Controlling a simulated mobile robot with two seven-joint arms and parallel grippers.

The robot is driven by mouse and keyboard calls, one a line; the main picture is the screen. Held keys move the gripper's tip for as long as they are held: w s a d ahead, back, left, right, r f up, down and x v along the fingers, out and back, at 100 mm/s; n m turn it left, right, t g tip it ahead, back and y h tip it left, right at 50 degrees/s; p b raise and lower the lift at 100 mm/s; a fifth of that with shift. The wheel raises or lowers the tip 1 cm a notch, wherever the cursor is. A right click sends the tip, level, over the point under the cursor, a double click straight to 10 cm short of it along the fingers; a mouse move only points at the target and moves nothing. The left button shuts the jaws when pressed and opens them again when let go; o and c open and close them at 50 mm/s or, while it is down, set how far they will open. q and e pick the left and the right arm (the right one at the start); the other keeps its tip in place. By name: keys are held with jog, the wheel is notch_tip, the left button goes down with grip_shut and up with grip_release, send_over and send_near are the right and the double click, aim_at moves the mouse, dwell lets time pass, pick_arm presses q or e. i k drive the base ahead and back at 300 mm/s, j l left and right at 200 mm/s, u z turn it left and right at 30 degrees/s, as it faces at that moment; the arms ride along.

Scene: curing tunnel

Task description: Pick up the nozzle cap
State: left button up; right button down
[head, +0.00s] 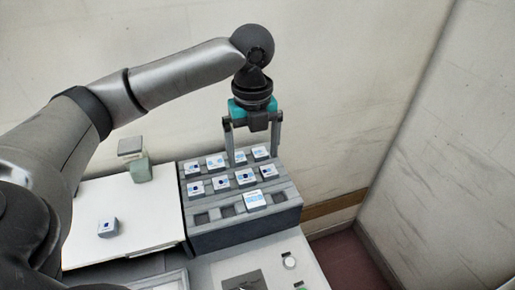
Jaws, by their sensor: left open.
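My left gripper (254,150) is open and points down over the back of a grey stepped rack (245,236). Its two fingers are wide apart, with a small white-topped block (260,153) of the rack's back row near and between the fingertips. I see no grip on it. Several similar blocks with blue marks sit in the rack's slots, one larger block (254,201) in the front row. I cannot tell which thing is the nozzle cap. A small round white piece (290,262) lies on the grey bench in front of the rack. My right gripper is out of view.
A white board (151,217) left of the rack carries a lone small block (108,229) and a pale green container with a grey top (134,158). A dark square (245,281) lies on the front bench. Walls (330,100) stand close behind and at the right.

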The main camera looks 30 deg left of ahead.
aim_at(107, 227)
jog(key=k+l, duration=1.2)
jog(key=k, duration=0.05)
